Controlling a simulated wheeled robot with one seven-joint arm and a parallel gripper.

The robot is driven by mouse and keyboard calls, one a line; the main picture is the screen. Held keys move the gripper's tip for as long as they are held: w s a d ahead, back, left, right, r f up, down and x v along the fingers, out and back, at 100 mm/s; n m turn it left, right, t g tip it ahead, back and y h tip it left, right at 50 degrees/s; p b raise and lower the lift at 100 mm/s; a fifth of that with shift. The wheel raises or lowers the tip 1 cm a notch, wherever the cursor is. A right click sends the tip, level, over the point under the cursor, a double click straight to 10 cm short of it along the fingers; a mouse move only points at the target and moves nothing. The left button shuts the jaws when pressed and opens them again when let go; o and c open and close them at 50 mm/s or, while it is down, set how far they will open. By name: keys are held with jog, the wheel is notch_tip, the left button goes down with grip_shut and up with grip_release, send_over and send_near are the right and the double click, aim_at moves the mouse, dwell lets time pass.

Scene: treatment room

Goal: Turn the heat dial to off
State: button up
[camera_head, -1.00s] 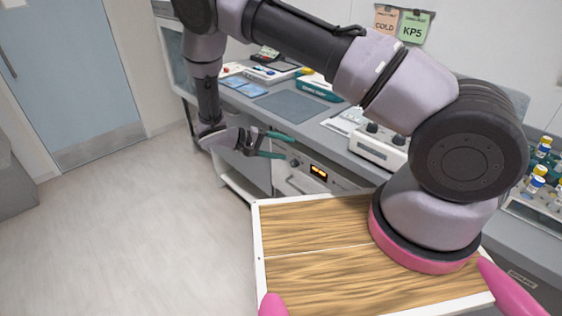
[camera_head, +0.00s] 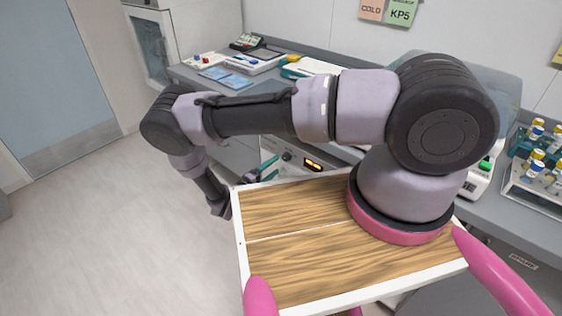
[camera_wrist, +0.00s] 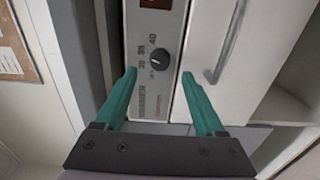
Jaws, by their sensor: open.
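The heat dial (camera_wrist: 160,58) is a round black knob on a pale control panel, with small numbers printed around it, including 40 at the upper left. Which mark it points to is too small to tell. My gripper (camera_wrist: 159,73) has two teal fingers, spread apart and empty. In the wrist view the fingertips lie on either side of the dial, apart from it; their distance from the panel is unclear. In the head view the gripper (camera_head: 268,168) is low in front of the panel, beside the lit orange display (camera_head: 313,164). The dial also shows there (camera_head: 287,156), small.
A grey counter (camera_head: 262,87) with several devices runs above the panel. A white cabinet front with a curved handle (camera_wrist: 222,62) stands right of the dial in the wrist view. A bottle rack (camera_head: 540,180) is at the far right. The floor at left is clear.

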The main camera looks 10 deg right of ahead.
aim_at(284, 159)
jog(key=x, duration=0.5)
grip_shut()
